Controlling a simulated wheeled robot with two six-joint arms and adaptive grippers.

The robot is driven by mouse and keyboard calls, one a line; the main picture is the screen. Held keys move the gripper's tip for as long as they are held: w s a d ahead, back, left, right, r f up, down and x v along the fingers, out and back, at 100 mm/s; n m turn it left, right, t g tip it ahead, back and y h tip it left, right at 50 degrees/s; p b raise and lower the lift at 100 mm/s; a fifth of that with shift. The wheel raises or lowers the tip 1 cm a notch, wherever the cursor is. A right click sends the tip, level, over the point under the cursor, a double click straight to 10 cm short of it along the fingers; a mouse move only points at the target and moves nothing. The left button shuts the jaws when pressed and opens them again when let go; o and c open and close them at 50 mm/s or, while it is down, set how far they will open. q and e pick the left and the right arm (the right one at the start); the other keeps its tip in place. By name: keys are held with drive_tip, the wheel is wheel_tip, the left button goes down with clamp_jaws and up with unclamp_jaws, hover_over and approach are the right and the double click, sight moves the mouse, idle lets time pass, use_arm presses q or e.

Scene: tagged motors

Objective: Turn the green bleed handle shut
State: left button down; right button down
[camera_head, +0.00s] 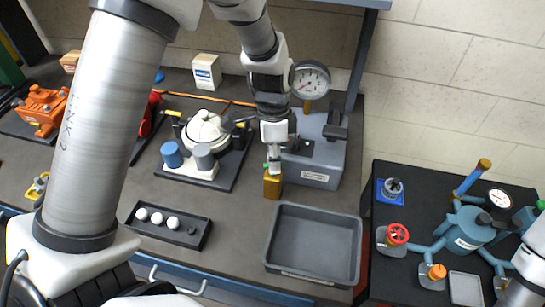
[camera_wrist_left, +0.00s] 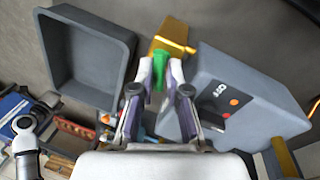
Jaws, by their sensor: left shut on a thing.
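The green bleed handle (camera_wrist_left: 161,70) is a small green piece beside a brass-coloured valve body (camera_wrist_left: 172,36). In the wrist view it sits between the two pale fingertips of my left gripper (camera_wrist_left: 162,74), which is shut on it. In the head view the left gripper (camera_head: 272,160) reaches down from above. Only a sliver of green (camera_head: 265,166) shows there, just above the brass body (camera_head: 273,186). The fingers hide most of the handle. The brass body is at the front left corner of a grey box unit (camera_head: 318,170). My right gripper is not in view.
An empty grey tray (camera_head: 314,275) lies just in front of the brass body. A dial gauge (camera_head: 311,80) stands behind the grey box. A white-topped motor (camera_head: 204,128) and a dark holder with white balls (camera_head: 142,230) are to the left. A black bench (camera_head: 395,170) with teal piping is at right.

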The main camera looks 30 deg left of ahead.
use_arm(q)
drive_tip(key=shift+s+d+f+m+g+y+p, duration=0.1)
drive_tip(key=shift+m+p, duration=0.05)
drive_tip(key=shift+m, duration=0.45)
drive_tip(key=shift+s+a+m+g+y+p, duration=0.1)
drive_tip(key=shift+m+p, duration=0.05)
drive_tip(key=shift+m, duration=0.45)
drive_tip(key=shift+d+f+m+g+y+p, duration=0.1)
drive_tip(key=shift+m+p, duration=0.05)
drive_tip(key=shift+m, duration=0.45)
drive_tip(key=c, duration=1.2)
unclamp_jaws()
drive_tip(key=shift+w+d+r, duration=0.1)
drive_tip(key=shift+d, duration=0.1)
drive_tip(key=v, duration=1.2)
